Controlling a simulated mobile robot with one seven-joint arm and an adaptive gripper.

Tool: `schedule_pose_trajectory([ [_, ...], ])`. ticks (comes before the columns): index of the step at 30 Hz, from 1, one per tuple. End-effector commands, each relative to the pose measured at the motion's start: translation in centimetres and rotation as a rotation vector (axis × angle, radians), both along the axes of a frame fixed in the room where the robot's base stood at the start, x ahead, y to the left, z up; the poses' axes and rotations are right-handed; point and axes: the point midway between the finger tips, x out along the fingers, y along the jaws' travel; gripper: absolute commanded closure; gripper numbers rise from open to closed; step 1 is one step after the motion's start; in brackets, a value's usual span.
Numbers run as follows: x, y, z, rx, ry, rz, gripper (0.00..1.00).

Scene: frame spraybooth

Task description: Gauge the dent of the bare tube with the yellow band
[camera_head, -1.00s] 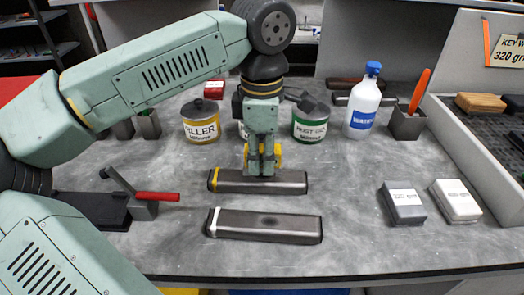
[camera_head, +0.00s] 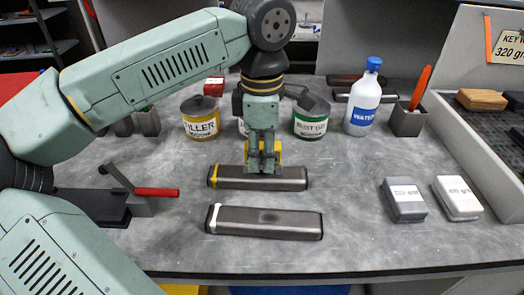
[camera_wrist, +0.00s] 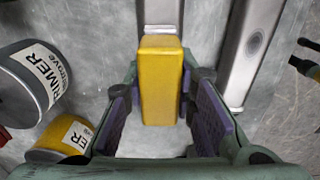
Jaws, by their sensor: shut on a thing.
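My gripper (camera_head: 264,160) is shut on a yellow block-shaped tool (camera_head: 277,153), which stands upright between the fingers in the wrist view (camera_wrist: 160,80). It is over the middle of the bare tube with the yellow band (camera_head: 235,179). The band (camera_head: 214,177) is near the tube's left end. In the wrist view, part of that tube (camera_wrist: 161,12) shows beyond the yellow tool, which hides the rest. I cannot tell whether the tool touches the tube. No dent shows on this tube; the gripper and tool cover its middle.
A white-banded tube (camera_head: 265,222) with a dark spot lies nearer me. A red-handled clamp (camera_head: 150,196) is at left; two sanding blocks (camera_head: 404,201) (camera_head: 457,198) are at right. Filler can (camera_head: 201,120), green-labelled can (camera_head: 310,120) and water bottle (camera_head: 363,103) stand behind.

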Motion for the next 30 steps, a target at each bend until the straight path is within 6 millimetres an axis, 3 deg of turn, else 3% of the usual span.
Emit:
schedule_pose_trajectory([
  [13,0.0,0.0,-1.2,0.000,0.000,0.000,1.00],
  [14,0.0,0.0,-1.1,0.000,0.000,0.000,0.75],
  [24,0.0,0.0,-1.1,0.000,0.000,0.000,0.52],
  [30,0.0,0.0,-1.1,0.000,0.000,0.000,0.52],
])
